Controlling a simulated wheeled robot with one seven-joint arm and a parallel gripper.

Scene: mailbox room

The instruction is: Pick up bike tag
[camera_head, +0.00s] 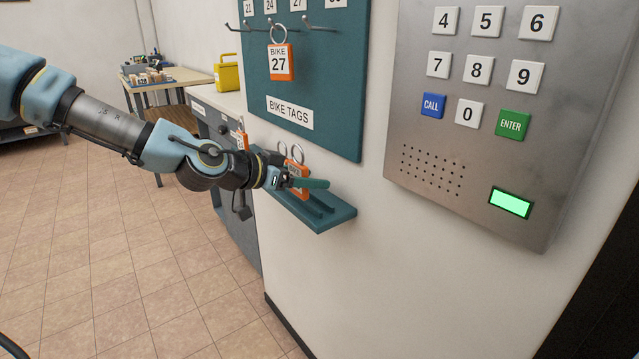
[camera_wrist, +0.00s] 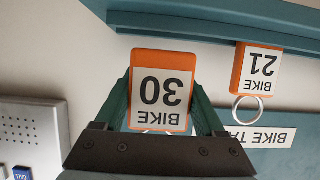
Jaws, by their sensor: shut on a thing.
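My gripper (camera_head: 290,183) is shut on an orange bike tag with a white label and metal ring (camera_head: 299,174), at the small teal shelf (camera_head: 335,215). In the wrist view the gripper's green fingers (camera_wrist: 161,103) press on both sides of this tag (camera_wrist: 163,88), whose upside-down label reads BIKE 30. A second tag, BIKE 21 (camera_wrist: 258,72), is beside it at right in the wrist view; it appears to be the tag left of the gripper in the head view (camera_head: 241,137). Whether the held tag touches the shelf is unclear.
A BIKE 27 tag (camera_head: 279,62) hangs on the teal board (camera_head: 340,100) above the shelf. A metal keypad panel (camera_head: 420,150) is on the wall at right. A yellow box (camera_head: 228,76) stands on the counter behind. The tiled floor (camera_head: 110,250) at left is clear.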

